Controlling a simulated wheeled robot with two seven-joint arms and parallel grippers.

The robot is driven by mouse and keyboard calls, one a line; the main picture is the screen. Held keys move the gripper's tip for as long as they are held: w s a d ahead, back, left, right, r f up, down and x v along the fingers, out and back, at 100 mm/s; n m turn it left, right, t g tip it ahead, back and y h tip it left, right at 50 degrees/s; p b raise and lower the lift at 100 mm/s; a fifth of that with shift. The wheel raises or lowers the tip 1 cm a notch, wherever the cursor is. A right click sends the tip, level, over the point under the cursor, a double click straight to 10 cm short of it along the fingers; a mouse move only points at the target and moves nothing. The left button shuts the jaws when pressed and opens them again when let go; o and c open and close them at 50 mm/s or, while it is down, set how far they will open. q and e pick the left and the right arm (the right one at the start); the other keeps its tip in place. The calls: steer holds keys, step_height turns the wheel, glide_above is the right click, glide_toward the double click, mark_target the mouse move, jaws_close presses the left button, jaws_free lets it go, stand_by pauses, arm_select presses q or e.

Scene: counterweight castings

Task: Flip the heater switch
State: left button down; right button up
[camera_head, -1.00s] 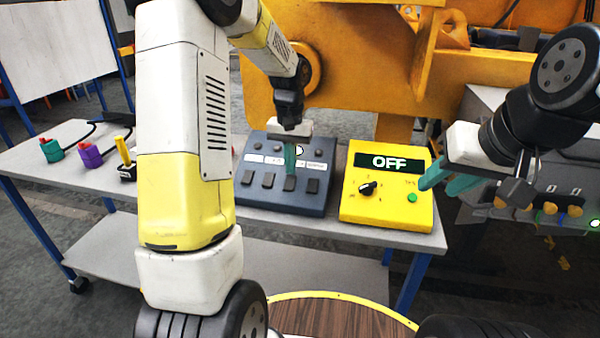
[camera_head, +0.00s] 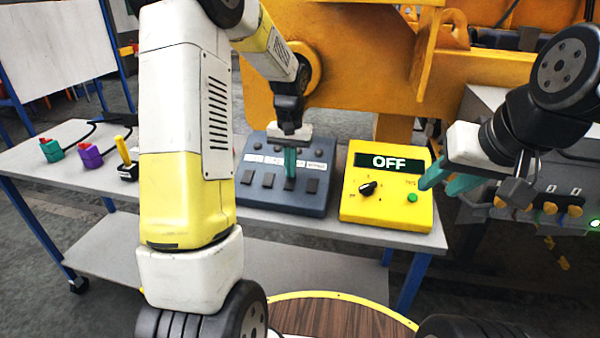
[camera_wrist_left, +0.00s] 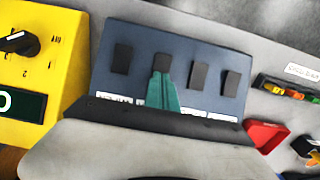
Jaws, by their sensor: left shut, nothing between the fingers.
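A dark blue-grey switch panel (camera_head: 243,197) with a row of several dark rocker switches stands on the bench. It also shows in the left wrist view (camera_wrist_left: 140,40). Its labels are too small to read, so I cannot tell which rocker is the heater switch. My left gripper (camera_head: 290,176) is shut and empty, pointing down at the third rocker from the left (camera_head: 290,185). In the left wrist view its teal fingertips (camera_wrist_left: 162,78) overlap the lower part of that rocker (camera_wrist_left: 163,62); contact is unclear. My right gripper (camera_head: 440,186) is open and empty, right of the yellow box.
A yellow box (camera_head: 352,205) with a black knob, a green button and an "OFF" display stands right of the panel. Orange machinery (camera_head: 350,60) rises behind.

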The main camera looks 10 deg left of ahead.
arm_select(q)
step_height(320, 180, up, 7)
stand_by(0.8)
steer(key=s+d+r+t+h, duration=0.1)
steer(key=s+r+t, duration=0.2)
steer(key=s, duration=0.9)
steer(key=s+d+r+t+h, duration=0.1)
steer(key=s+r+t, duration=0.2)
steer(key=s, duration=0.9)
step_height(320, 180, up, 3)
steer(key=shift+r, duration=0.15)
steer(key=shift+s+d, duration=0.1)
steer(key=shift+d, duration=0.05)
